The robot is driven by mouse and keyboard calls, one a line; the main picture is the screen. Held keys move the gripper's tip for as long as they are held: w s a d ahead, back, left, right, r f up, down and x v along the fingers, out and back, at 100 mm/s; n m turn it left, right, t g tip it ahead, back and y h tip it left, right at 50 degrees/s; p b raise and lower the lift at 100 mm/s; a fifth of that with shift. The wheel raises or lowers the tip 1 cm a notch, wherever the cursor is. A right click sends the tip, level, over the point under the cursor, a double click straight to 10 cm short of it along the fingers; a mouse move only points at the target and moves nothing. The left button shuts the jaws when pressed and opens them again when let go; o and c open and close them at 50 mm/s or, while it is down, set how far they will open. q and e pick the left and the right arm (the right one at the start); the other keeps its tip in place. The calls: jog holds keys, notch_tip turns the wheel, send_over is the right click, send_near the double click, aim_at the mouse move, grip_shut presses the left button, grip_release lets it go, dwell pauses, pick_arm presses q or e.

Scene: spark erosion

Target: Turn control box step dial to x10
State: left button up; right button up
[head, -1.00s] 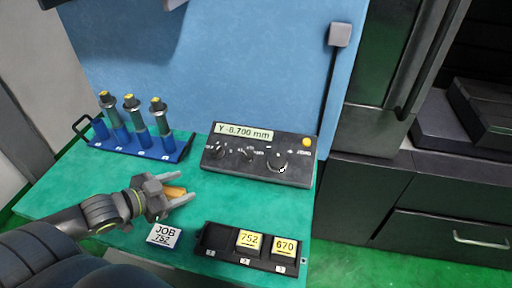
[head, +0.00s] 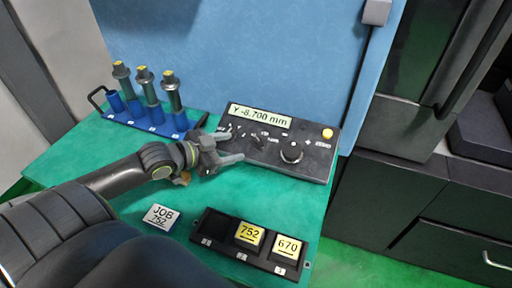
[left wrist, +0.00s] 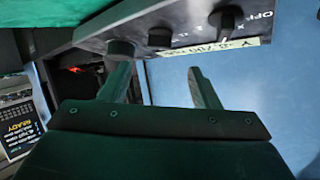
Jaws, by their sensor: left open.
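The dark control box (head: 312,170) stands on the green bench against the blue panel, its display reading Y -8.700 mm. A small middle knob (head: 257,140), seemingly the step dial, sits between a left selector, partly behind my gripper, and a larger round knob (head: 291,152). I cannot read its setting. My left gripper (head: 234,145) is open and empty, fingers pointing at the box's left part. In the left wrist view the middle knob (left wrist: 160,38) lies ahead of the open fingers (left wrist: 162,82), apart from them; the selector (left wrist: 224,18) marked OFF is to its right. My right gripper is not in view.
A blue rack (head: 150,125) with several cylindrical tools stands at the back left. An orange item (head: 183,179) shows below my wrist.

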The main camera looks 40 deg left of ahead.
aim_at(257, 142)
pick_arm(q)
jog(key=x, duration=0.8)
jog(key=shift+w+d+b, duration=0.1)
jog(key=shift+w+b, duration=0.15)
jog(key=shift+b, duration=0.05)
jog(key=shift+w+d+f, duration=0.2)
jog(key=shift+w+f, duration=0.05)
jog(key=shift+w, duration=0.25)
jog(key=shift+c, duration=0.2)
